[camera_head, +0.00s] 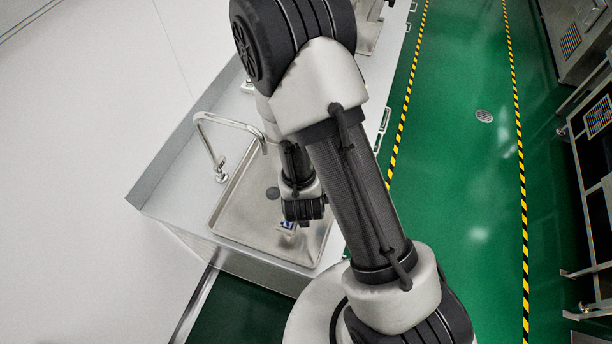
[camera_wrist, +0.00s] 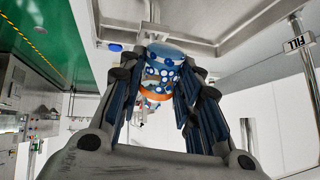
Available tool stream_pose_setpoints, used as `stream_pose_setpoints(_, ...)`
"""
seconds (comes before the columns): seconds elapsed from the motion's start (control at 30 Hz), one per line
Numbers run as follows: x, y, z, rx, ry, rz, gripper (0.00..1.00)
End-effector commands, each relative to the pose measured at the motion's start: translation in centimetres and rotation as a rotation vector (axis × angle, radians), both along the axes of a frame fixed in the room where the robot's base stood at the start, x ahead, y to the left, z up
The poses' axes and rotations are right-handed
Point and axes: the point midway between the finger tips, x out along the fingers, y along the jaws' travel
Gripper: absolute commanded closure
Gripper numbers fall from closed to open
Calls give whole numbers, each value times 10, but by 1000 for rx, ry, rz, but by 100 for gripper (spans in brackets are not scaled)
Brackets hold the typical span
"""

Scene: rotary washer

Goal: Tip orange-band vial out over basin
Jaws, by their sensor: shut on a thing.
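My gripper (camera_wrist: 163,68) is shut on the orange-band vial (camera_wrist: 155,97) in the wrist view. The vial has an orange band, a blue end and blue-and-white spotted parts. The fingers stand on either side of it and hide parts of its sides. In the head view my gripper (camera_head: 303,208) hangs over the steel basin (camera_head: 238,212), towards its near right part. Only a small blue-and-white bit of the vial (camera_head: 287,226) shows below it. The basin also shows at the top of the wrist view (camera_wrist: 235,14). Whether anything is leaving the vial cannot be told.
A curved steel faucet (camera_head: 207,145) stands at the basin's left, its spout reaching over the basin. A drain (camera_head: 273,193) lies in the basin floor. A white wall is at the left. Green floor (camera_head: 450,200) with yellow-black stripes is clear at the right.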

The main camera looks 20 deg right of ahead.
Motion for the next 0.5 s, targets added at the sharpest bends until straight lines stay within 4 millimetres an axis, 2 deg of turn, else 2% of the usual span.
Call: stream_pose_setpoints(0.5, 1, -1, 0, 49, 56, 2, 96)
